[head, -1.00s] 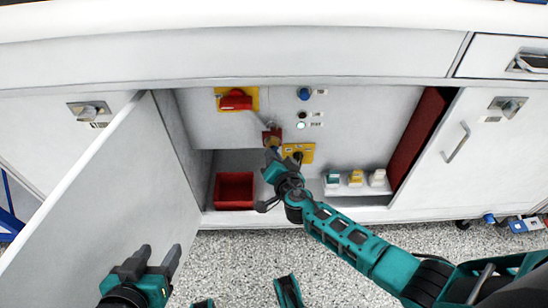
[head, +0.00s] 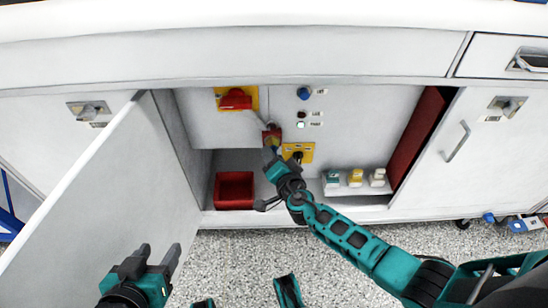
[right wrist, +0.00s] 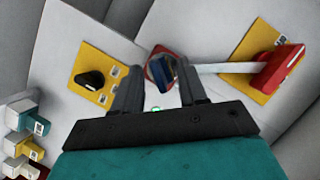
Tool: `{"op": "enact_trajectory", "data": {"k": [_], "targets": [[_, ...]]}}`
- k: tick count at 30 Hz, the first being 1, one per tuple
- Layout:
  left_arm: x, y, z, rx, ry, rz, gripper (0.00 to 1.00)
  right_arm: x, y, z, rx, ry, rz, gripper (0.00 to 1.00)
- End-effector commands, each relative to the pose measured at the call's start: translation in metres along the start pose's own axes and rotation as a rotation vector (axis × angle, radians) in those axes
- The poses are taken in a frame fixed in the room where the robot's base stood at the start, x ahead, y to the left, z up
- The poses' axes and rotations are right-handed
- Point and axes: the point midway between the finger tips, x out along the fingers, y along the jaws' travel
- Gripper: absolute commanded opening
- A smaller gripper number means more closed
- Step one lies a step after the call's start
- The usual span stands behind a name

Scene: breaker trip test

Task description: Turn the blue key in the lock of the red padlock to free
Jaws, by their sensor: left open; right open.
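The red padlock (head: 269,133) hangs by the end of the rod from the red handle, in front of the cabinet's back panel. In the right wrist view, the padlock (right wrist: 153,53) shows behind the blue key (right wrist: 163,73), which points towards my wrist. My right gripper (head: 272,152) is at the padlock. Its two dark fingers stand open on either side of the key, and I cannot tell whether either touches it. In the head view, the gripper largely hides the key. My left gripper (head: 158,252) is open and empty, low at the left before the open door.
The open white door (head: 110,190) stands at the left. A red bin (head: 234,190) sits on the cabinet floor. A red handle (head: 236,99) and a black knob (head: 297,156) are on yellow plates. Several small blocks (head: 355,178) stand on a ledge at the right.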

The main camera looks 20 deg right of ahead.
Motion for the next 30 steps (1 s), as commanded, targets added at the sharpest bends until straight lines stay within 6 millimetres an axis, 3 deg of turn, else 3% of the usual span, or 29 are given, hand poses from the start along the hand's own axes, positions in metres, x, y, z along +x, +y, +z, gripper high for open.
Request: {"op": "enact_trajectory", "data": {"k": [6,10,24,30], "targets": [[0.000,0.000,0.001,0.000,-0.003,0.001,0.55,0.000,0.000,0.000,0.000,0.001,0.000,0.42],[-0.002,0.001,-0.003,0.000,-0.004,0.003,0.55,-0.012,0.000,0.000,0.002,-0.001,0.001,0.42],[-0.004,0.000,-0.006,0.000,0.004,-0.001,0.55,-0.100,0.001,0.001,0.000,-0.001,0.001,0.42],[-0.003,0.000,-0.003,0.000,-0.002,0.000,0.55,-0.122,0.001,0.000,0.000,0.000,0.001,0.42]]}}
